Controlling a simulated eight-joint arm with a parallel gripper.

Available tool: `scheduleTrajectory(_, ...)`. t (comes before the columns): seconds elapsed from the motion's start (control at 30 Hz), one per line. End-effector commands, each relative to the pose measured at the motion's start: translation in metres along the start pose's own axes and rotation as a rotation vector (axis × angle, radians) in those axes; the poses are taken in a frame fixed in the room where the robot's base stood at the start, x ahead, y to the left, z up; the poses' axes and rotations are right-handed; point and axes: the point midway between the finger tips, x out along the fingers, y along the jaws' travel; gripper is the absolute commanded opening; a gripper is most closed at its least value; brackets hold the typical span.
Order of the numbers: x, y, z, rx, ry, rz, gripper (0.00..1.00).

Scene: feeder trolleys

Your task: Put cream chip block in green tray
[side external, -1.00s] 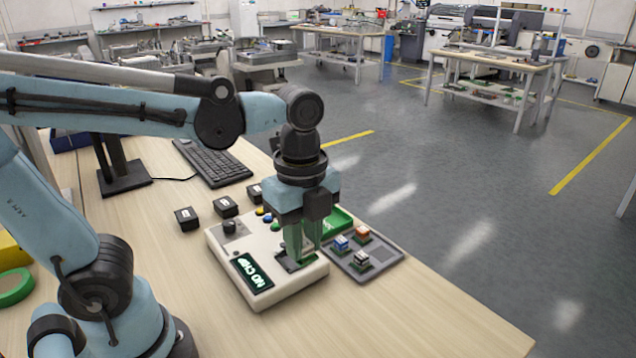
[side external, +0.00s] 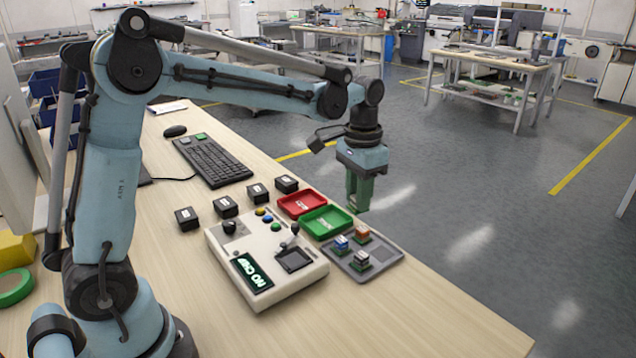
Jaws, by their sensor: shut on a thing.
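My gripper (side external: 360,197) is raised in the air, to the right of and above the green tray (side external: 327,221), with its fingers pointing down. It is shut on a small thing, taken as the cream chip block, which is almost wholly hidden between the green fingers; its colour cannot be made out. No cream block shows elsewhere. The green tray lies on the table behind the tester box and looks empty apart from a pale label.
A red tray (side external: 302,203) adjoins the green one. The tester box (side external: 228,254) has a joystick, an empty-looking dark socket and a "NO CHIP" display. Several black labelled boxes (side external: 226,207) stand behind it.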

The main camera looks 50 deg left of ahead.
Motion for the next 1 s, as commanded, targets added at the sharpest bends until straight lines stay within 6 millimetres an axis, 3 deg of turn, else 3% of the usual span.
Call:
scheduleTrajectory(0.27,0.014,-0.022,-0.014,-0.144,0.000,0.000,0.00)
scheduleTrajectory(0.73,0.068,-0.112,-0.025,-0.143,0.000,0.000,0.00)
scheduleTrajectory(1.0,0.083,-0.130,-0.028,-0.140,0.000,0.000,0.00)
